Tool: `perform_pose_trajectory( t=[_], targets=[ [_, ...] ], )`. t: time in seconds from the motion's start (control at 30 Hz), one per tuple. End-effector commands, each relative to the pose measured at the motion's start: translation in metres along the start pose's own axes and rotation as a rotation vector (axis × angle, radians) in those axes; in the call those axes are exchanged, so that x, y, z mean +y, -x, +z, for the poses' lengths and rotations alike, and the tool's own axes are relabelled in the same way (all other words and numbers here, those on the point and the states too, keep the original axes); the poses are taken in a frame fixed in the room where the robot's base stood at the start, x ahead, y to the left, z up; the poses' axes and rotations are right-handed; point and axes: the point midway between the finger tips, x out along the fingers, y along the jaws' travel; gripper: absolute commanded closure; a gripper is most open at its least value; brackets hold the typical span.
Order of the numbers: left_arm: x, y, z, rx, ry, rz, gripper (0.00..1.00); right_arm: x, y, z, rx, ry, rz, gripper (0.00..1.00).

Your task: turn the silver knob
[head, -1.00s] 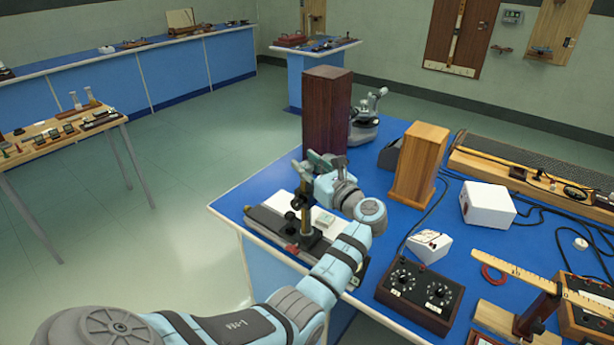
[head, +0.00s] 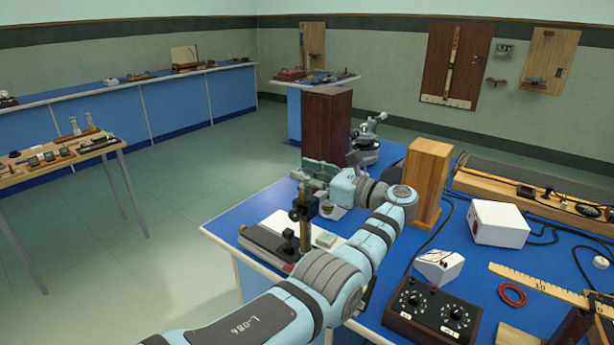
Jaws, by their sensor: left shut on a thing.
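My left gripper (head: 322,172) is at the top of a small instrument with an upright brass post (head: 304,212) on a dark base, near the left edge of the blue bench. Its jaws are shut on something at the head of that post. The silver knob cannot be made out; the gripper and wrist cover that spot, and it appears to be what the jaws hold. My left forearm passes in front of the right part of the base. My right gripper is not in view.
A tall dark wooden box (head: 327,125) stands just behind the gripper, and a lighter wooden block (head: 426,185) is right of the wrist. A black dial box (head: 433,313) and white boxes sit to the right. Open floor lies left of the bench (head: 222,238).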

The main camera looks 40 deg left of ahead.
Motion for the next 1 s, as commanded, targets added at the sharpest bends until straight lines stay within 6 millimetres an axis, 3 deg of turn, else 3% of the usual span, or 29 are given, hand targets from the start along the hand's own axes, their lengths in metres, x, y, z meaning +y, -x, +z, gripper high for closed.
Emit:
perform_pose_trajectory(
  t=[0.1,0.13,0.23,0.6,1.0],
  targets=[
    [0.0,0.0,-0.002,0.003,-0.004,0.0,1.0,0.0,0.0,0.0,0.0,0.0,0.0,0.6],
    [0.0,0.0,-0.002,0.004,-0.004,0.0,0.67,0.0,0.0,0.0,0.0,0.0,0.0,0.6],
    [0.0,0.0,-0.002,0.003,-0.004,0.0,0.51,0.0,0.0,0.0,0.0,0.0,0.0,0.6],
    [0.0,0.0,0.006,0.001,0.0,-0.001,0.51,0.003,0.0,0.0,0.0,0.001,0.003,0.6],
    [0.0,0.0,0.092,0.002,-0.001,-0.001,0.51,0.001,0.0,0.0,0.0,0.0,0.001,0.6]
  ],
)
